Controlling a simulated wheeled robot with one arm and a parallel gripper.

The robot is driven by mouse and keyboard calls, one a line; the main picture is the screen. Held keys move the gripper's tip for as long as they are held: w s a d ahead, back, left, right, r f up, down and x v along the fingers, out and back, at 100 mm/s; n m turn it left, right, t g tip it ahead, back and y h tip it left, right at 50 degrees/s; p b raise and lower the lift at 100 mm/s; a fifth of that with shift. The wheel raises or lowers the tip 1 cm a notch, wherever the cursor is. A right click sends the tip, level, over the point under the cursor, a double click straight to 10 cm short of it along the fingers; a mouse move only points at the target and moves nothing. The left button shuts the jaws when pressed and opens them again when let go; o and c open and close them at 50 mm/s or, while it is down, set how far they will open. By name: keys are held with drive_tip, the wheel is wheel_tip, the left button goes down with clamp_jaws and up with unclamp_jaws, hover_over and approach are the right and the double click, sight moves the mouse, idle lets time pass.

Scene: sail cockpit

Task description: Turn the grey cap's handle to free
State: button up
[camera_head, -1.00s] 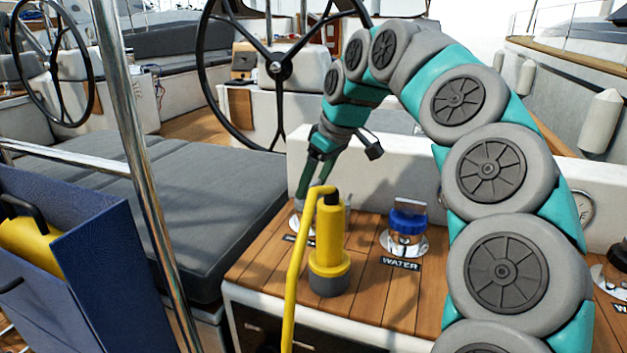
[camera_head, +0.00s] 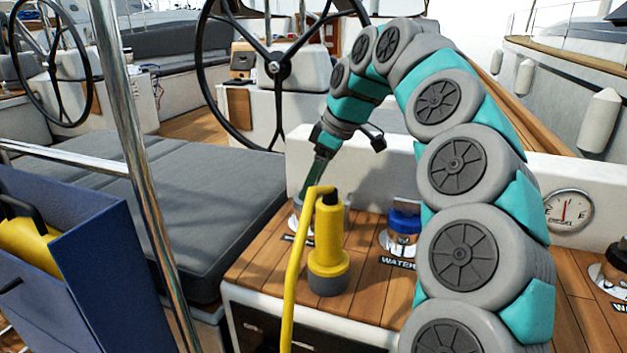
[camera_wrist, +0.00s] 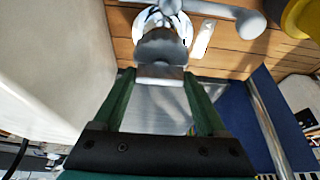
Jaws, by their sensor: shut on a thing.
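The grey cap (camera_wrist: 160,48) sits on a shiny round fitting in the wooden deck, at the top middle of the wrist view. Its flat handle (camera_wrist: 160,73) stands between the two green fingers of my gripper (camera_wrist: 159,77), which is shut on it. In the head view my gripper (camera_head: 308,190) reaches down to the fitting behind the yellow cylinder. The cylinder hides most of the cap there, and the fingers appear nearly edge-on.
The yellow cylinder (camera_head: 328,245) with its yellow hose stands in front of the fitting. A blue cap (camera_head: 404,221) marked WATER is to its right, partly behind my arm. A grey rounded bar (camera_wrist: 215,10) lies near the cap. A white wall (camera_head: 365,170) rises behind.

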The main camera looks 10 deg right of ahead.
drive_tip(key=o, duration=1.3)
drive_tip(key=v, duration=0.7)
drive_tip(key=shift+r, duration=0.2)
idle(0.4)
